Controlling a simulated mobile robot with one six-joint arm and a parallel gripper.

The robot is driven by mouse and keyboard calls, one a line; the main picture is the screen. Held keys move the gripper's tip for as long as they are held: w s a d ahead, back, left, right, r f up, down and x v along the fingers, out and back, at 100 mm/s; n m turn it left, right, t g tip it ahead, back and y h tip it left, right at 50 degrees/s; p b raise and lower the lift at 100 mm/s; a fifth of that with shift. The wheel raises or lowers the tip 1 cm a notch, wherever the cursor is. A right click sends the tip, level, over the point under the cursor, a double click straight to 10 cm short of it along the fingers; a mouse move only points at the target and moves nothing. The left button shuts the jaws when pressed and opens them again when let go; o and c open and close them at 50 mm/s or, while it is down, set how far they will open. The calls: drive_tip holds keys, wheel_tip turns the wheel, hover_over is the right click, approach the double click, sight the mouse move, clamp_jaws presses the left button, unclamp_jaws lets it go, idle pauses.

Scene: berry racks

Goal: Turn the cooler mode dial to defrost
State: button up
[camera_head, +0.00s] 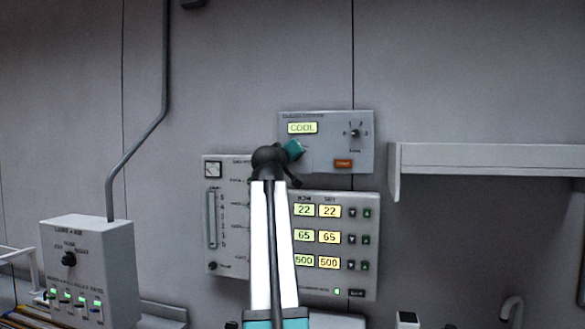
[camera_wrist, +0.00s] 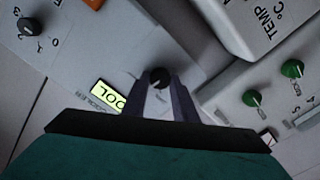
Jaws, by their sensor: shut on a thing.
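The cooler panel (camera_head: 325,120) is a grey box on the wall, and its lit display (camera_head: 302,128) reads COOL. The display also shows in the wrist view (camera_wrist: 108,97), partly covered by my gripper. A small black dial (camera_wrist: 158,77) sits beside the display, between the tips of my gripper (camera_wrist: 160,86). The fingers are shut on this dial. In the head view my gripper (camera_head: 295,150) is at the panel's lower left and hides the dial. I cannot read the dial's pointer or labels.
The panel also has a numbered dial (camera_head: 355,132) and an orange button (camera_head: 344,163). A gauge panel (camera_head: 213,225) is at left, a shelf (camera_head: 490,158) at right.

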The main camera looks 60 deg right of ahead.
drive_tip(key=shift+f+m+b, duration=0.1)
drive_tip(key=shift+m+b, duration=3.1)
drive_tip(key=shift+m, duration=0.4)
drive_tip(key=o, duration=1)
drive_tip(key=shift+o, duration=0.2)
